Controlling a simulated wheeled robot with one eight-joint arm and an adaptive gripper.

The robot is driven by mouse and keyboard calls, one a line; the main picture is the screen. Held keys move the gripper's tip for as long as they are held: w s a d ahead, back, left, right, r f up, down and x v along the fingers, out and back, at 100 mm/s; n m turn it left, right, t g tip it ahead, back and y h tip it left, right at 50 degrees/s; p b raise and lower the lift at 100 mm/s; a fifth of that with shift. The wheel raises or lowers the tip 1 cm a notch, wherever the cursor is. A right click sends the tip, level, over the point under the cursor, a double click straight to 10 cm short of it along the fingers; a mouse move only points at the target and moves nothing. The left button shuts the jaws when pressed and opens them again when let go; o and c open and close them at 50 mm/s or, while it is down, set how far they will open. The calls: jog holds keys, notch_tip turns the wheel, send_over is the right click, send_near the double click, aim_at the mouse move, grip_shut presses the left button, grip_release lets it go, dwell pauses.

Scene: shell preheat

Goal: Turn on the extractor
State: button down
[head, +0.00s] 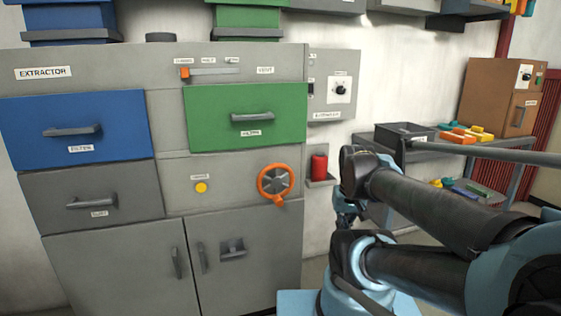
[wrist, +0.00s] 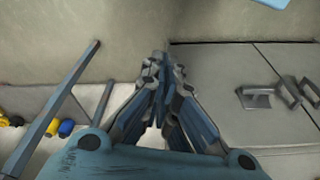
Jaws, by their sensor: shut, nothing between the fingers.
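The grey cabinet (head: 245,62) labelled EXTRACTOR stands at the left in the head view. Its top panel has a slider with an orange tab (head: 185,72) at the left end of its slot. Below are an orange-rimmed rotary knob (head: 275,183) and a yellow round button or lamp (head: 201,188). A black dial (head: 341,90) on a white plate is on the narrow panel to the right; the small label below it is hard to read. My gripper (wrist: 160,62) is shut and empty in the wrist view, pointing past the cabinet's lower doors (wrist: 240,75), touching nothing visible.
A blue drawer (head: 75,115), a green drawer (head: 245,105) and a grey drawer (head: 120,195) have protruding handles. A red cylinder (head: 319,168) sits on a small wall shelf. At right, a shelf cart (head: 440,150) carries a black bin (head: 405,133) and a brown box (head: 495,95).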

aim_at(311, 86)
jog(key=w+d+r+m+t+h, duration=0.15)
jog(key=w+r+t, duration=0.45)
jog(key=w, duration=0.7)
jog(key=w+d+r+t, duration=0.2)
jog(key=w+r+t, duration=0.2)
jog(key=w+r, duration=0.65)
jog(key=w+d+r+m+t, duration=0.15)
jog(key=w+r+t, duration=0.35)
jog(key=w, duration=1)
jog(key=shift+w+a+r+n+t+y, duration=1.1)
jog(key=shift+w+a+r+y, duration=0.35)
jog(key=shift+w+r, duration=0.8)
jog(key=shift+w+a+r+n+t+y, duration=1.05)
jog(key=shift+w+a+r+t+y, duration=0.4)
jog(key=shift+w, duration=1.25)
jog(key=shift+w+a+r+n+t+y, duration=1.1)
jog(key=shift+w+r+y, duration=0.45)
jog(key=shift+w+r, duration=0.75)
jog(key=shift+w+a+f+y, duration=0.15)
jog(key=shift+w+f+y, duration=0.1)
jog(key=shift+w+y, duration=0.05)
